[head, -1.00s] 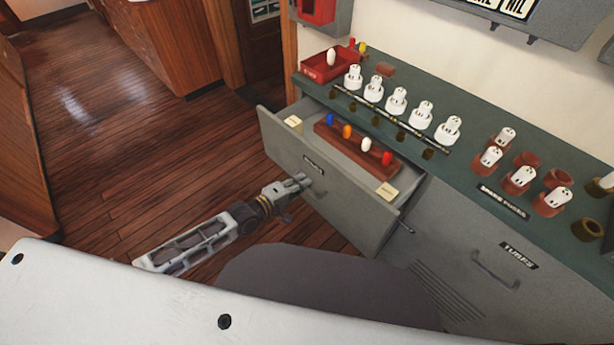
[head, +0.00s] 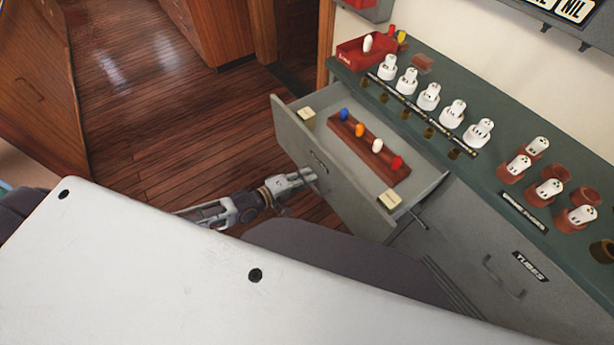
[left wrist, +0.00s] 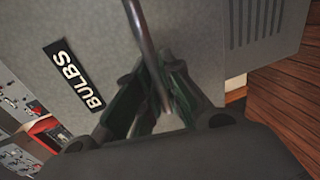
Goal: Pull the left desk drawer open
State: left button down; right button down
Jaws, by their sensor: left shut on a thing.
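The left desk drawer (head: 345,185) stands pulled out from the grey desk, with its inside in plain view in the head view. A wooden block (head: 368,150) with several coloured bulbs lies in it. My left gripper (head: 310,177) is at the drawer front and is shut on the drawer's handle. In the left wrist view the fingers (left wrist: 160,105) close around the metal handle (left wrist: 147,45), beside the "BULBS" label (left wrist: 76,76) on the drawer front. My right gripper is not in view.
The green desktop (head: 430,75) holds white tubes, brown sockets and a red tray (head: 365,52). A closed "TUBES" drawer (head: 500,275) is to the right. My white body top fills the lower left. Wooden floor lies open to the left.

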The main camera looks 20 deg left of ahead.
pick_arm(q)
jog(key=c, duration=1.5)
grip_release()
jog(key=shift+v, duration=6)
jog(key=shift+m, duration=0.3)
